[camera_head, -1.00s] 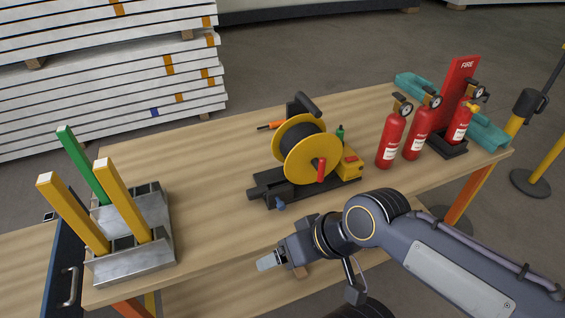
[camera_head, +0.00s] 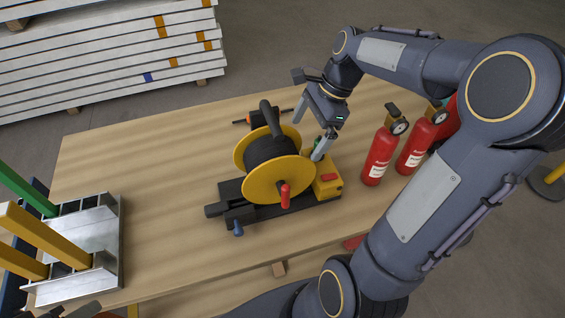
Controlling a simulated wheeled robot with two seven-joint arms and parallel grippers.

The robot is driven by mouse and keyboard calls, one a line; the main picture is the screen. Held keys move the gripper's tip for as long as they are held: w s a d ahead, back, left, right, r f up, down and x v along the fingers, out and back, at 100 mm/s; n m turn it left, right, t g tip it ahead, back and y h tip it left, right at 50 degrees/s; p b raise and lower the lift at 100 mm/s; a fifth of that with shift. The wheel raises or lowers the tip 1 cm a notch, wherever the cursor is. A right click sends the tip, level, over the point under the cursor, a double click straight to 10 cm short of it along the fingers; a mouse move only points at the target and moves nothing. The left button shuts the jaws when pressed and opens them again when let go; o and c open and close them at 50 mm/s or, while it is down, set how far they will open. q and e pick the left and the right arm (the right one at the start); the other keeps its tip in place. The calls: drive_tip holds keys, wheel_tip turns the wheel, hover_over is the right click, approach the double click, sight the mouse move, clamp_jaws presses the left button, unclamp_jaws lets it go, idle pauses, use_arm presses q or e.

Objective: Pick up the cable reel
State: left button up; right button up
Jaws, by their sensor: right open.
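The cable reel (camera_head: 265,185) stands on the wooden table, with yellow flanges, a dark drum, a red crank knob and a black top handle (camera_head: 270,118). It sits on a black base with a yellow box (camera_head: 327,181) at its right. My right gripper (camera_head: 307,138) is open and points down behind the reel's right side. I cannot tell whether either finger touches the reel. The jaws hold nothing. My left gripper is not in view.
Red fire extinguishers (camera_head: 380,157) stand right of the reel, close to my right arm. A metal rack (camera_head: 98,235) with green and yellow bars is at the left. The table (camera_head: 160,165) is clear between rack and reel. Stacked white panels (camera_head: 110,62) lie behind.

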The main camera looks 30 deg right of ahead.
sight(296, 153)
drive_tip(key=x, duration=0.7)
drive_tip(key=shift+w+a+f, duration=0.1)
drive_tip(key=shift+f, duration=0.3)
drive_tip(key=shift+c, duration=0.4)
drive_tip(key=c, duration=1.4)
drive_tip(key=shift+w+r, duration=0.1)
drive_tip(key=shift+r, duration=0.05)
drive_tip(key=shift+c, duration=1.1)
